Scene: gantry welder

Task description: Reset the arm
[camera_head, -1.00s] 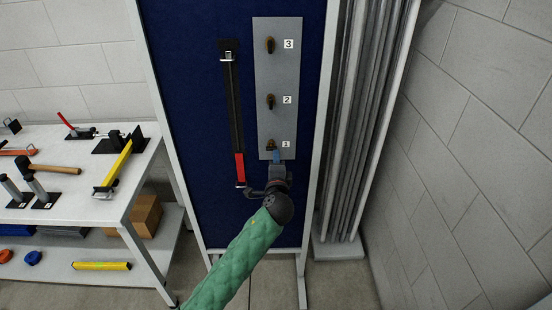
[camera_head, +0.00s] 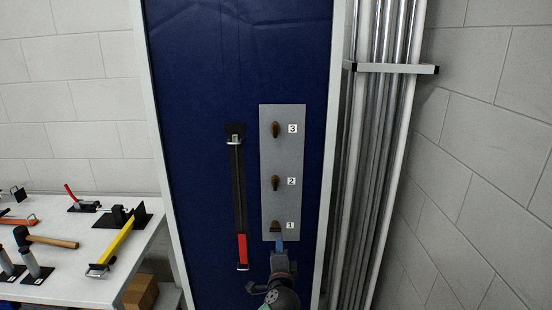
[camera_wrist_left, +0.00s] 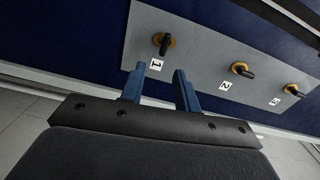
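My left gripper (camera_head: 279,243) is just below the knob marked 1 (camera_head: 275,226) on a grey panel (camera_head: 283,155). In the left wrist view its two blue fingers (camera_wrist_left: 160,72) are spread apart with nothing between them. The knob marked 1 (camera_wrist_left: 164,41) shows beyond the fingertips, apart from them. The knobs marked 2 (camera_head: 276,183) and 3 (camera_head: 276,130) are higher on the panel. They also show in the left wrist view, knob 2 (camera_wrist_left: 242,70) and knob 3 (camera_wrist_left: 293,90). My right gripper is not in view.
The panel hangs on a blue board (camera_head: 200,90) beside a black bar tool with a red grip (camera_head: 242,250). Metal pipes (camera_head: 385,150) stand to the right near a brick wall. A white table (camera_head: 75,285) with tools, including a yellow one (camera_head: 112,243), is at left.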

